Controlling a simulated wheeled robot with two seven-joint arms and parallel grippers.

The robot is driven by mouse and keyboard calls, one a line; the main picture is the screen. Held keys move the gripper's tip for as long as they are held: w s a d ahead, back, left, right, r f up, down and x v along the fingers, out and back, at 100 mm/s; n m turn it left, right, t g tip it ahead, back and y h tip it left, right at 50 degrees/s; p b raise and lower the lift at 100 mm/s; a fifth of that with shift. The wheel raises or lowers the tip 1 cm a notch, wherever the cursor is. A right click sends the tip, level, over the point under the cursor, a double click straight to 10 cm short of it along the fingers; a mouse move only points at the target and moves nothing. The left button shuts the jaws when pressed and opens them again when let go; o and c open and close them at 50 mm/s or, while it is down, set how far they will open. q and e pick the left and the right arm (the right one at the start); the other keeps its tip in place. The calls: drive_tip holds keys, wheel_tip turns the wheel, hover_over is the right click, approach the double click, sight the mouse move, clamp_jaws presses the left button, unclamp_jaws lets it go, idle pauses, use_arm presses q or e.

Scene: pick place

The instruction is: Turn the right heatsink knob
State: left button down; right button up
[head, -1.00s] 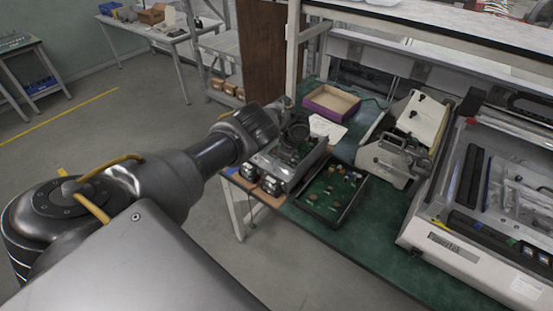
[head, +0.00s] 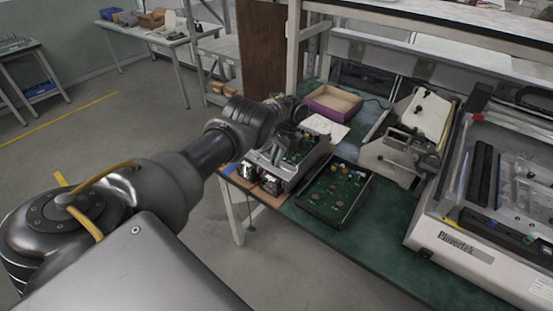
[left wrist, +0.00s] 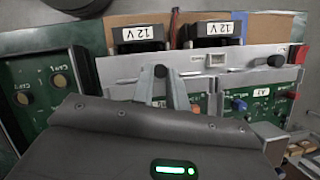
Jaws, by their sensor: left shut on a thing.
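A silver heatsink plate (left wrist: 215,62) lies across the green circuit board unit (head: 300,164), behind two black modules labelled 12 V (left wrist: 138,36). It carries two dark knobs. In the left wrist view, one knob (left wrist: 160,71) is at the plate's left part, and the other knob (left wrist: 276,60) is free at its right end. My left gripper (left wrist: 161,84) is shut on the left-hand knob of that view, its grey fingertips either side of it. In the head view my left gripper (head: 284,139) reaches over the board, and the knobs cannot be made out there. My right gripper is not in view.
A black tray with a green board (head: 333,190) lies right beside the unit. A purple-edged box (head: 333,102) and paper (head: 325,128) lie behind. A white fixture (head: 405,140) and a large white machine (head: 490,220) stand right. The green bench's front strip (head: 365,245) is clear.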

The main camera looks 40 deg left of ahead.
use_arm(q)
drive_tip(key=shift+f+n, duration=0.1)
drive_tip(key=shift+n, duration=0.2)
drive_tip(key=c, duration=1.4)
unclamp_jaws()
drive_tip(key=shift+o, duration=0.2)
drive_tip(key=shift+r, duration=0.2)
